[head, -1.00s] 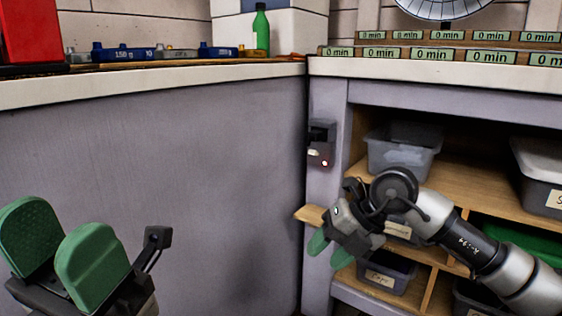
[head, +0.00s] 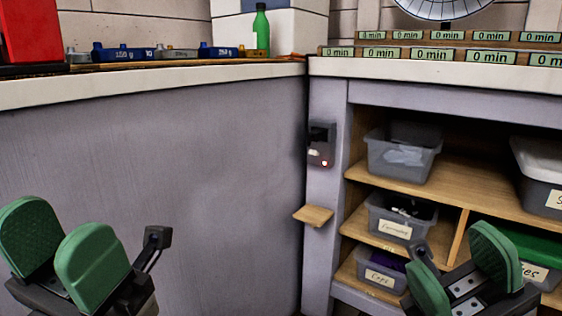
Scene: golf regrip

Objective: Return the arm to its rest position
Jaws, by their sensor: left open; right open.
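My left gripper (head: 62,250) is at the lower left in the head view, with its green pads apart and nothing between them. My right gripper (head: 462,272) is at the lower right, in front of the shelf unit. Its green pads are also apart, with nothing seen between them. Both grippers point upward in the picture and touch nothing that I can see. The rest of both arms is out of view.
Shelves (head: 450,180) hold a grey bin (head: 403,165), another labelled bin (head: 395,225) and a lower bin (head: 378,275). A small wooden ledge (head: 313,215) sticks out below a dark wall box (head: 321,140). A green bottle (head: 261,30) stands on the left counter (head: 150,82).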

